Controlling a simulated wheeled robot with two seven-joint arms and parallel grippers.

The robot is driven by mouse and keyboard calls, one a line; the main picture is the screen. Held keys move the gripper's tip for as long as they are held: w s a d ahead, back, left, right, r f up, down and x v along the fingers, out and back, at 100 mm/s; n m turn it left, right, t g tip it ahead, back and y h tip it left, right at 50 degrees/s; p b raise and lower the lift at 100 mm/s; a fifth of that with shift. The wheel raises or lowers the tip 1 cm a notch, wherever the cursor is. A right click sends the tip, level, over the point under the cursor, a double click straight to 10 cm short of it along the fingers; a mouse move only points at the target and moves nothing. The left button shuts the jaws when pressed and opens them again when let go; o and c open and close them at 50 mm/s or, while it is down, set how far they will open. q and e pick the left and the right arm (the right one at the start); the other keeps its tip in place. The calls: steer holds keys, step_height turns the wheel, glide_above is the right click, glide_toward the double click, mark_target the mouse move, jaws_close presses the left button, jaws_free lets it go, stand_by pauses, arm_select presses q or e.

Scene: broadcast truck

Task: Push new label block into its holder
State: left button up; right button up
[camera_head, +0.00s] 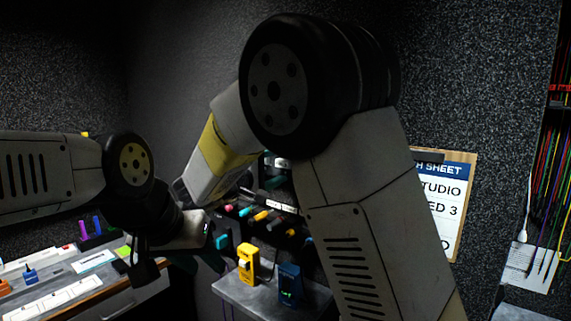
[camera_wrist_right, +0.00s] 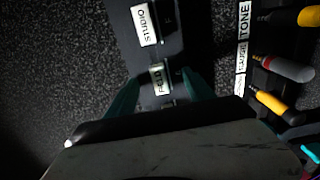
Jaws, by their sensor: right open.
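In the right wrist view, the two teal fingers of my right gripper (camera_wrist_right: 161,88) are apart on a dark panel strip (camera_wrist_right: 173,45). A small pale label block (camera_wrist_right: 162,77) with dark lettering lies between the fingertips, at the strip. I cannot tell how deep it sits in its holder or whether a finger touches it. A white label reading STUDIO (camera_wrist_right: 147,25) is further along the same strip. In the head view, my right arm hides most of the strip and the right fingertips. My left gripper (camera_head: 203,258) hangs low beside the desk; its finger gap is unclear.
Plugs and cables (camera_wrist_right: 283,68) stick out of a panel to the right in the wrist view. A yellow device (camera_head: 248,263) and a blue device (camera_head: 290,285) stand on a grey shelf (camera_head: 240,294). The desk (camera_head: 85,287) at left carries labels and small items.

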steer(key=shift+c, duration=0.4)
jaws_close()
stand_by(0.4)
steer(key=shift+s, duration=0.1)
stand_by(1.1)
